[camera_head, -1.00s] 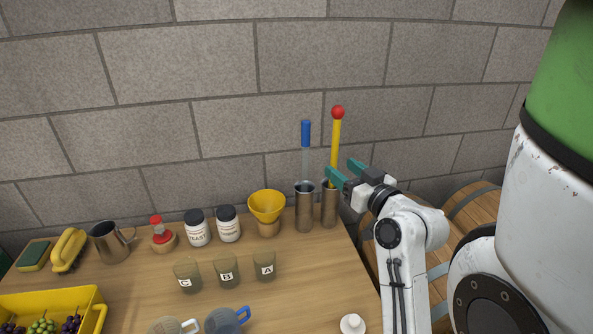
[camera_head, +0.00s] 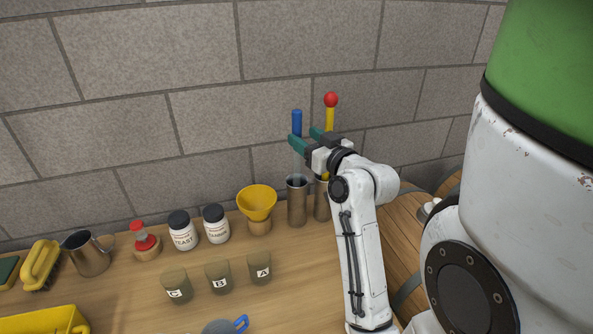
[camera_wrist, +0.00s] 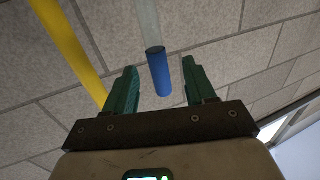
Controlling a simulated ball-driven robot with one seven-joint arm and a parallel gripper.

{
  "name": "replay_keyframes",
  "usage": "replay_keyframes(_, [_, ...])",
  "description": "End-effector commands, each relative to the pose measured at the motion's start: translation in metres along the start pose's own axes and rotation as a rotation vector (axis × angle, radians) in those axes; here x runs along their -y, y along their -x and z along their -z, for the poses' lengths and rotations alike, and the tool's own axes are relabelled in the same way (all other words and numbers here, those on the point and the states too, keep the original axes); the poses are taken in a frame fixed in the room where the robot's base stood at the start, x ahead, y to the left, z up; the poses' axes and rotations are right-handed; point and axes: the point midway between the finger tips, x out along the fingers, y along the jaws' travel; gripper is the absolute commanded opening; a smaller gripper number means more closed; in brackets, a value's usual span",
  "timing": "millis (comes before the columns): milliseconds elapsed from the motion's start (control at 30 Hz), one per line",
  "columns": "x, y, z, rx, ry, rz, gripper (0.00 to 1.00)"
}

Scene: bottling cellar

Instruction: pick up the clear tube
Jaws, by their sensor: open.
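The clear tube with a blue cap (camera_head: 297,122) stands upright in a metal cylinder (camera_head: 297,203) at the back of the table. In the head view my gripper hides much of its clear part. My gripper (camera_head: 305,138) is open and empty, at the height of the cap's lower end. In the wrist view the blue cap (camera_wrist: 161,76) appears between the two green fingers, with clear space on both sides, and a length of clear tube (camera_wrist: 148,18) shows beyond it. I cannot tell how deep the cap lies between the fingers.
A yellow rod with a red ball (camera_head: 330,112) stands close on the right in a second metal cylinder (camera_head: 321,205); it also crosses the wrist view (camera_wrist: 68,45). A yellow funnel (camera_head: 257,203) stands to the left. The block wall (camera_head: 200,120) is behind.

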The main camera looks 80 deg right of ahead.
Motion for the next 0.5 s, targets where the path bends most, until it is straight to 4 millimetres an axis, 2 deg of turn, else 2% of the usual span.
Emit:
replay_keyframes(167, [-0.003,-0.024,0.008,0.000,0.000,-0.001,0.55])
replay_keyframes(300, [-0.003,-0.042,0.006,0.000,0.000,0.000,0.55])
replay_keyframes(500, [-0.003,-0.049,0.004,0.001,0.000,-0.001,0.55])
